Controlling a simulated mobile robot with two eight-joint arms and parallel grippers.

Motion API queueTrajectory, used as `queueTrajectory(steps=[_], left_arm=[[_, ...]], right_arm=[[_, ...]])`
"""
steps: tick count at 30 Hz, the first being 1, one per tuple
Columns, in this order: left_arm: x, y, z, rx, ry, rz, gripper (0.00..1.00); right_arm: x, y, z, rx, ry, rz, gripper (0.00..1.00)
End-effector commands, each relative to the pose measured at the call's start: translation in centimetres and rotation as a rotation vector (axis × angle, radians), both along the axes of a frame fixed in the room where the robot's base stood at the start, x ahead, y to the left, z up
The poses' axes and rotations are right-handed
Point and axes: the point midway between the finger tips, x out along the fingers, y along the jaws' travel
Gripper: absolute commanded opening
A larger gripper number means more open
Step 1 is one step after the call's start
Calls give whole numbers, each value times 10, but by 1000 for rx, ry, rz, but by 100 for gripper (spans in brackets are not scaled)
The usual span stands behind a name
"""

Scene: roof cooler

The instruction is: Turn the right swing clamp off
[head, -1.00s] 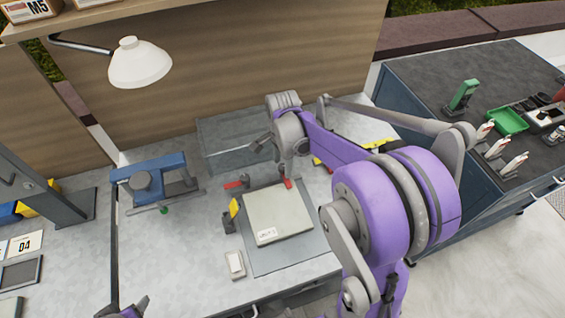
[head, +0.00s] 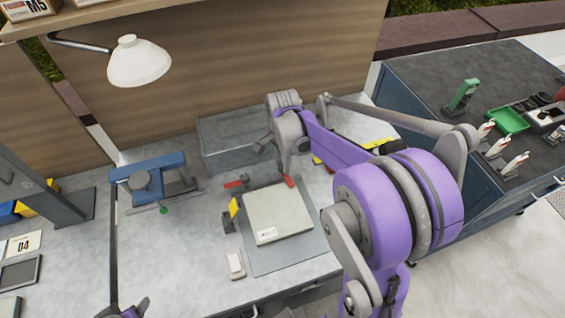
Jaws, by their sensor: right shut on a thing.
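The right swing clamp shows a red handle (head: 289,181) at the back right of a pale flat square block (head: 277,214) on a grey plate. My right gripper (head: 284,166) reaches down just above this handle, and it is shut on the clamp. The arm and wrist partly hide the jaws and the clamp body. A second clamp with a red handle (head: 235,184) stands at the block's back left. My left gripper (head: 125,309) is only partly visible at the bottom edge, away from the clamps, and its jaws are unclear.
A grey box (head: 228,142) stands behind the clamps. A blue vise-like tool (head: 150,180) sits to the left, and a small white block (head: 236,265) lies in front. A dark-topped cabinet (head: 430,90) with a green tray (head: 508,120) stands right.

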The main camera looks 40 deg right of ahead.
Motion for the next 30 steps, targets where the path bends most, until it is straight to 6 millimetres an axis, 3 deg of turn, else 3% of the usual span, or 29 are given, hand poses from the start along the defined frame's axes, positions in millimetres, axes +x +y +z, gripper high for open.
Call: queueTrajectory(steps=[30], left_arm=[[-9, 0, -28, 0, 17, 0, 64]], right_arm=[[0, 0, -1, 0, 0, 937, 0]])
